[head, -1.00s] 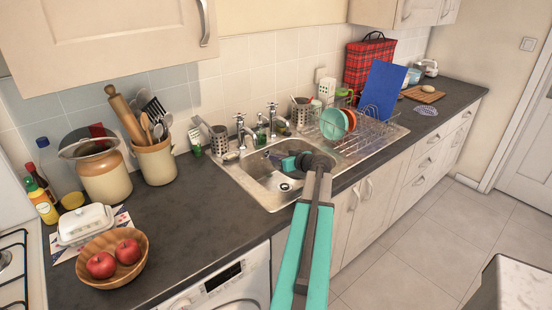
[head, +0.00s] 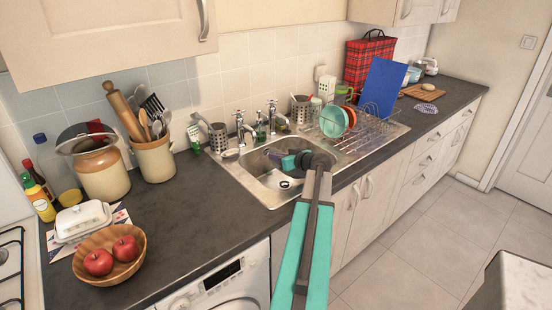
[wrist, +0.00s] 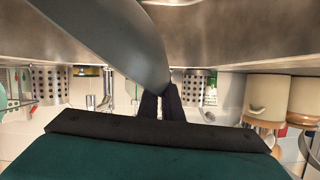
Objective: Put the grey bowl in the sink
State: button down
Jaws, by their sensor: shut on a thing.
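The steel sink (head: 256,186) is set in the dark counter, with its drain showing in the basin. My gripper (head: 284,161) is over the basin in the head view, at the end of the teal arm. In the wrist view, my gripper's dark fingers (wrist: 160,102) are shut on the grey bowl (wrist: 112,38), seen edge-on as a smooth curved wall. The bowl is tilted there and close to the steel surface. In the head view I cannot clearly make out the bowl beside the gripper. Whether it touches the sink I cannot tell.
Two taps (head: 240,128) stand behind the basin. A dish rack (head: 365,130) with plates is on the drainer to the right. A wooden bowl of apples (head: 135,265) and a utensil crock (head: 154,160) stand left. Bare counter (head: 190,215) lies left of the sink.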

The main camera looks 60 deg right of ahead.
jog(key=shift+f+b, duration=0.15)
jog(key=shift+b, duration=0.15)
jog(key=c, duration=1.9)
grip_release()
jog(key=shift+p, duration=0.35)
jog(key=shift+r+p, duration=0.7)
jog(key=shift+p, duration=0.25)
jog(key=shift+s+a+f+b, duration=0.1)
jog(key=shift+s+a+b, duration=0.05)
jog(key=shift+s+b, duration=0.2)
jog(key=b+v, duration=0.3)
jog(key=v, duration=0.8)
jog(key=shift+s+b, duration=0.15)
jog(key=shift+b, duration=0.2)
